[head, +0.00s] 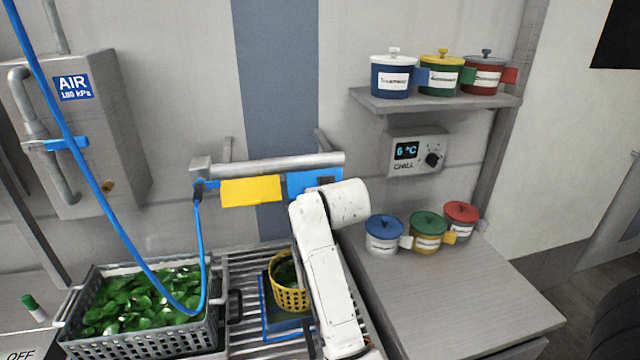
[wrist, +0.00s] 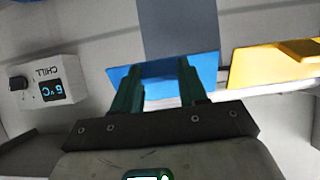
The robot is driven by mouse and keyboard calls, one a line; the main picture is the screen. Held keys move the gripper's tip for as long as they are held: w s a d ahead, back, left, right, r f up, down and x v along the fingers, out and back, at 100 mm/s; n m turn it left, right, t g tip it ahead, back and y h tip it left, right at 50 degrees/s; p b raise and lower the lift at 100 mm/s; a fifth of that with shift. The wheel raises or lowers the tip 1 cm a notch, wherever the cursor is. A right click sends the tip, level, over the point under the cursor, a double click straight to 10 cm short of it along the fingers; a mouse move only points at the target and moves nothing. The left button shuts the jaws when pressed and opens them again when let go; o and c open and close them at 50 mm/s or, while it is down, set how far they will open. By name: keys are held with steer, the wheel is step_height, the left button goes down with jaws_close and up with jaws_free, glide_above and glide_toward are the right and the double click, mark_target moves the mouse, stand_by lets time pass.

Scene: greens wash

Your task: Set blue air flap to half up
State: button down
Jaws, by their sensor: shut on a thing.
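The blue air flap (head: 299,182) is a flat plate under the grey bar, right of the yellow flap (head: 250,191). In the wrist view, which is upside down, the blue flap (wrist: 162,72) lies across my two dark green fingers. My gripper (wrist: 158,68) is shut on the blue flap, with the fingertips over its face. The flap appears tilted outward from the wall; its exact angle is hard to tell.
A grey rail (head: 270,165) runs above the flaps. A blue hose (head: 100,185) hangs at left over a crate of greens (head: 140,345). Lidded pots sit on the shelf (head: 440,103) and on the right counter (head: 450,285).

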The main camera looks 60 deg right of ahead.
steer(key=shift+r+p, duration=0.1)
steer(key=shift+p, duration=0.2)
steer(key=c, duration=0.6)
jaws_free()
steer(key=b+v, duration=0.1)
steer(key=v, duration=0.9)
steer(key=shift+a+r, duration=0.25)
steer(key=shift+r, duration=0.15)
steer(key=shift+s, duration=0.1)
